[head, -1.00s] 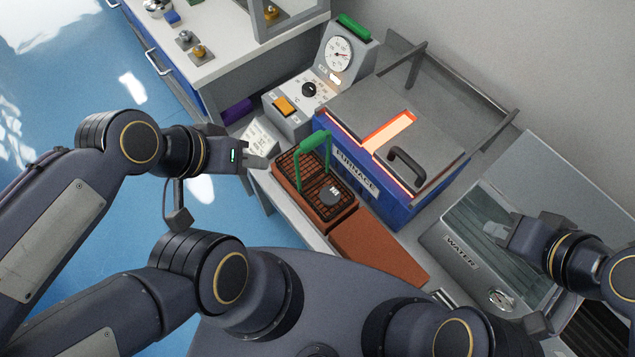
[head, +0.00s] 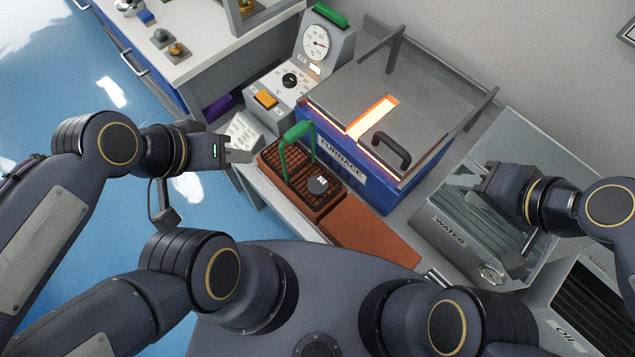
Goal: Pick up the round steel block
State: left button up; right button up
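A dark round block (head: 317,185) with a pale mark on top lies flat on the black grid of a brown tray (head: 325,207). It looks like the round steel block. A green handle (head: 298,131) arches over the other part of the grid. My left gripper (head: 246,149) is to the left of the tray, apart from the block, with its fingers spread and nothing between them. My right gripper (head: 482,178) is over the water tank (head: 440,217), far right of the block; its finger gap is not clear.
A blue furnace (head: 385,192) with a glowing slot and a black lid handle (head: 391,150) stands behind the tray. A control box (head: 272,105) with dials is at its left. An oil tank (head: 560,310) is at lower right. A bare brown slab (head: 370,244) lies right of the tray.

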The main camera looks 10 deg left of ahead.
jog(key=shift+o, duration=1.4)
jog(key=w+a+f+m+g+y, duration=0.2)
jog(key=w+a+m, duration=0.3)
jog(key=a, duration=0.3)
jog(key=shift+w+a+g+p, duration=0.3)
jog(key=shift+w+a, duration=0.05)
jog(key=m+g+h, duration=0.2)
jog(key=m+h, duration=0.1)
jog(key=m, duration=0.7)
send_near(318, 184)
jog(key=shift+m, duration=0.3)
jog(key=b+x, duration=0.1)
jog(key=x, duration=0.7)
jog(key=shift+d+b, duration=0.1)
jog(key=shift+b, duration=0.25)
jog(key=c, duration=0.8)
